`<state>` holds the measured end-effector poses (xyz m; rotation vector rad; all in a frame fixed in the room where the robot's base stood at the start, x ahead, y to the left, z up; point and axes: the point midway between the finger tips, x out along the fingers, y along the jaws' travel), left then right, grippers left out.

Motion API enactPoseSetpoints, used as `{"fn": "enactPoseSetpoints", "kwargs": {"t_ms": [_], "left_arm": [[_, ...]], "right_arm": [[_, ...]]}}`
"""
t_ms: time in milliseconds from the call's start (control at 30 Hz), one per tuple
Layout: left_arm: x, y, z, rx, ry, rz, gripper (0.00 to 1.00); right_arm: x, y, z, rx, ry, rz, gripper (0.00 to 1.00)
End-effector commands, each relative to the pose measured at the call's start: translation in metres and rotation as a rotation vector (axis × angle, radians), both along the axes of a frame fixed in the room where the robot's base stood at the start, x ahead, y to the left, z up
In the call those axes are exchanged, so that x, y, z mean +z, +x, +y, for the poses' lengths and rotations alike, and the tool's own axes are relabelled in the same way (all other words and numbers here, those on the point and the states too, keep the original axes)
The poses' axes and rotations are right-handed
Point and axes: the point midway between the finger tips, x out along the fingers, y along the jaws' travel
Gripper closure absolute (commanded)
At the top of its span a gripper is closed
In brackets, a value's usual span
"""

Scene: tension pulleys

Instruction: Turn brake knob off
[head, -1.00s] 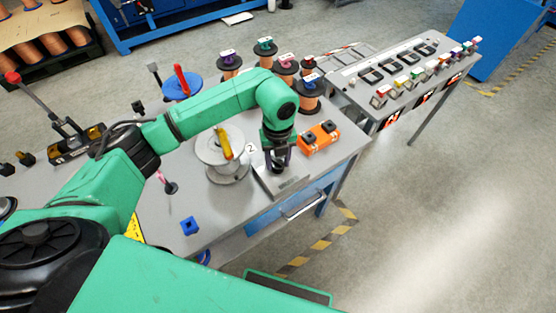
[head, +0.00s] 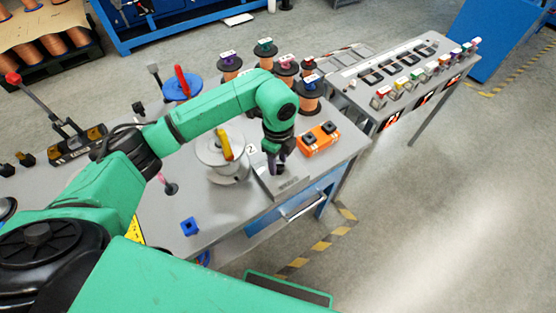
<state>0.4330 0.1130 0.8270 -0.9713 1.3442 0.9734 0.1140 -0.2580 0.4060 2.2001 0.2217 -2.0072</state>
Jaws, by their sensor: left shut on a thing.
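My left gripper (head: 275,168) points down at the grey plate (head: 287,184) near the table's right front corner, beside the white spool. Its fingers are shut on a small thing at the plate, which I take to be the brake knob. The fingers and wrist hide the knob, so its angle cannot be seen. My right gripper is out of view.
A white spool (head: 232,170) with a yellow handle stands left of the gripper. An orange block (head: 318,139) with black knobs lies to its right. Copper spools (head: 308,98) stand behind. A button panel (head: 400,70) is at the right.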

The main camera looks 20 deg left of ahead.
Motion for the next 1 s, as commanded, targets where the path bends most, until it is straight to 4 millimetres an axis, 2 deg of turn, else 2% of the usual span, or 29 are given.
{"fn": "enactPoseSetpoints", "kwargs": {"t_ms": [567, 600, 633, 667, 1000], "left_arm": [[0.0033, 0.0027, -0.0001, 0.035, -0.003, -0.010, 1.00], [0.0032, 0.0026, -0.0001, 0.035, -0.004, -0.008, 0.39], [0.0030, 0.0025, -0.0002, 0.035, -0.004, -0.008, 0.28], [0.0028, 0.0023, -0.0001, 0.035, -0.002, -0.008, 0.25], [0.0042, 0.0012, -0.0002, 0.033, -0.002, -0.003, 0.25]], "right_arm": [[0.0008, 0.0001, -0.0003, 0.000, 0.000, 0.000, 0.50], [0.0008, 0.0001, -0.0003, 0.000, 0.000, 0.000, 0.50], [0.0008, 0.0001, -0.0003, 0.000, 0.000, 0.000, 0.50], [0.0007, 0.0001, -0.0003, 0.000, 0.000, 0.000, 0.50], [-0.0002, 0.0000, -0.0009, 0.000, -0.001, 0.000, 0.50]]}}
